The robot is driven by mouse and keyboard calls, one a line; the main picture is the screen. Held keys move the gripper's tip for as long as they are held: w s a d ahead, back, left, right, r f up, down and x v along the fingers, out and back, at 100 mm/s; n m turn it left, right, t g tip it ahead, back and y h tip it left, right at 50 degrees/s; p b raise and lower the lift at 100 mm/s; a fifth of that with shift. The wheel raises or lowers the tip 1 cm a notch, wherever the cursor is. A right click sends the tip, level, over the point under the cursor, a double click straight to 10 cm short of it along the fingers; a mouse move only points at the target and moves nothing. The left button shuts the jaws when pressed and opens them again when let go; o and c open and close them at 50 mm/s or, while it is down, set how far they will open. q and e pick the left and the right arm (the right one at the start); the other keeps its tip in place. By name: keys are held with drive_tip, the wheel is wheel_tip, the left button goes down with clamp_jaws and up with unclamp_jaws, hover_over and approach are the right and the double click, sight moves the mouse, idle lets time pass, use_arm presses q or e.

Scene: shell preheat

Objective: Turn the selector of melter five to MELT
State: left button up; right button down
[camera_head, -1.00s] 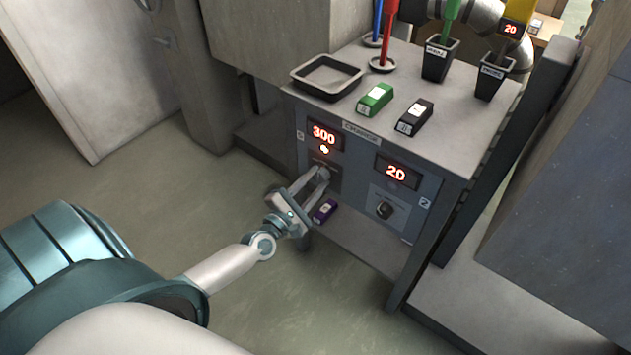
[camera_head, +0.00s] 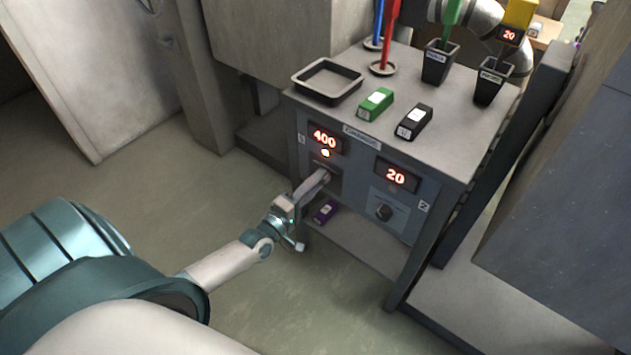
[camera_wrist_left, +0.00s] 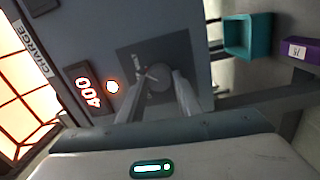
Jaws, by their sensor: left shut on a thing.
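The left selector of the front panel shows as a round grey knob on a dark plate in the left wrist view (camera_wrist_left: 160,80). My left gripper (camera_head: 322,177) is shut on this knob, one finger on each side; the gripper also shows in the left wrist view (camera_wrist_left: 162,88). In the head view the gripper hides most of the knob. The display above it (camera_head: 325,138) reads 400, with a lit lamp (camera_head: 325,153) below. The selector's markings are too small to read. My right gripper is not in view.
A green box (camera_head: 376,103), a black box (camera_head: 414,122) and a dark tray (camera_head: 328,82) are on top. A purple box (camera_head: 325,212) lies below the panel. Floor in front is clear.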

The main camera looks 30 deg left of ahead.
use_arm(q)
drive_tip(key=shift+m, duration=0.6)
drive_tip(key=o, duration=1)
drive_tip(key=shift+o, duration=0.2)
drive_tip(key=shift+s, duration=0.1)
drive_tip(key=s+a+f, duration=0.1)
drive_tip(key=s, duration=1.6)
drive_tip(key=shift+a, duration=0.2)
drive_tip(key=shift+f, duration=0.1)
